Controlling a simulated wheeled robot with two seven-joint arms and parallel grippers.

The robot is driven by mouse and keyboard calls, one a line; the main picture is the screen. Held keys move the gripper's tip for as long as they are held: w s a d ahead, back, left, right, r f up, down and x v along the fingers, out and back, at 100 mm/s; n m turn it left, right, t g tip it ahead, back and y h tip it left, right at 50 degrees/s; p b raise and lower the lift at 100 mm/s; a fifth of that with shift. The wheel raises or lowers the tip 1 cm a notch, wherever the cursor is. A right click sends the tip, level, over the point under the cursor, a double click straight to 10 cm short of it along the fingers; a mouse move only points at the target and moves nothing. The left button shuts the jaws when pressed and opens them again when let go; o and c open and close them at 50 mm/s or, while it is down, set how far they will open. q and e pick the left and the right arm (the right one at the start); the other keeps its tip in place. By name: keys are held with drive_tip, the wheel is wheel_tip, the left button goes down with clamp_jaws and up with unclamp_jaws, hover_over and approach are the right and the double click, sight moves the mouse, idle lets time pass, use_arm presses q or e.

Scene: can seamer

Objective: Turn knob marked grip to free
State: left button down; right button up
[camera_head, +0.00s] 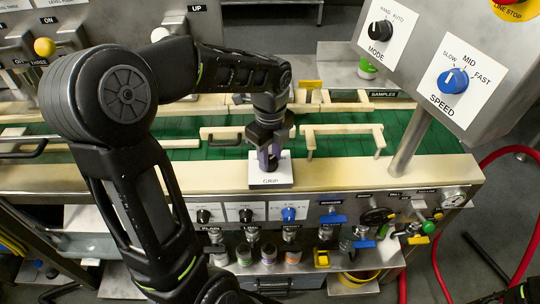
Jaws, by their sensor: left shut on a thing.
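The white block marked GRIP (270,182) sits on the pale front ledge of the machine, at the middle of the view. My left gripper (268,158) points down over it and is shut on the grip knob, which the fingers mostly hide. I cannot read which way the knob points, and no "free" mark can be made out. My right gripper is not in view.
The green conveyor (225,150) with pale wooden rails runs behind the ledge. Below the ledge is a panel of small knobs (246,215) and valves. A tilted box with MODE (380,31) and SPEED (454,80) knobs stands at right on a post. A red hose (438,262) loops at right.

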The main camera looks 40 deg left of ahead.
sight(270, 159)
use_arm(q)
drive_tip(key=c, duration=1)
unclamp_jaws()
drive_tip(key=shift+c, duration=0.2)
wheel_tip(270, 159, up, 8)
drive_tip(key=shift+f+b, duration=0.1)
drive_tip(key=shift+b, duration=0.6)
